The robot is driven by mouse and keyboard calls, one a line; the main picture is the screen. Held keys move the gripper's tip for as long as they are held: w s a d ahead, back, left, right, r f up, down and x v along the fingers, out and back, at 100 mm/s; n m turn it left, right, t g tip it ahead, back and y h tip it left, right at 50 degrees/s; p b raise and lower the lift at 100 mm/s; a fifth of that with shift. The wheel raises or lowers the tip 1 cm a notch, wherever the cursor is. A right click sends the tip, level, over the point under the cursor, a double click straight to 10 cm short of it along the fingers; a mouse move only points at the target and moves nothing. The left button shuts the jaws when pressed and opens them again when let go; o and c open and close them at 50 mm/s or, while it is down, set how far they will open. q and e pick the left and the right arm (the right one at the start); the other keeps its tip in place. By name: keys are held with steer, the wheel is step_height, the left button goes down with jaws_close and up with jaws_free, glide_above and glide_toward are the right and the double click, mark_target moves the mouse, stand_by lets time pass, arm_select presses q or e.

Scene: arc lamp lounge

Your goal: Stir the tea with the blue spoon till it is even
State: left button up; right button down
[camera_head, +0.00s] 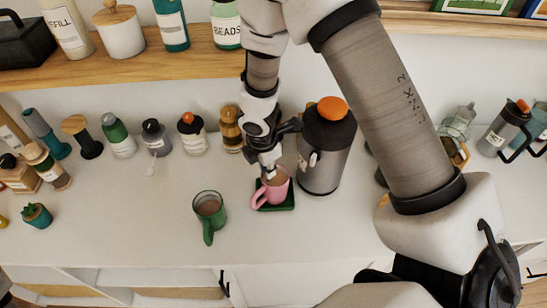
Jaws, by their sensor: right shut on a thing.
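A pink mug (276,192) stands upright on a small dark green square tray (290,206). Brown tea (277,177) shows inside it. My right gripper (268,168) points down at the mug's mouth, its fingertips right at the rim. It is shut on a thin thing, which I take to be the blue spoon; the fingers and mug hide nearly all of it, so its colour and depth cannot be told. A green mug (209,212) with brown liquid stands to the left, apart from the pink one. My left gripper is not in view.
A dark grey flask with an orange lid (327,148) stands close to the right of my gripper. Several jars and bottles line the back, including a brown one (231,128). A small plant (37,215) sits far left. The counter's front left is clear.

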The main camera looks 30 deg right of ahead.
steer(key=shift+s+d+f+b, duration=0.2)
steer(key=shift+s+f+b, duration=0.1)
steer(key=shift+b, duration=0.65)
steer(key=shift+s+d+r, duration=0.1)
steer(key=shift+d+r, duration=0.1)
steer(key=shift+d, duration=0.25)
steer(key=shift+a, duration=0.1)
step_height(320, 180, up, 8)
steer(key=p, duration=0.7)
steer(key=shift+f, duration=0.15)
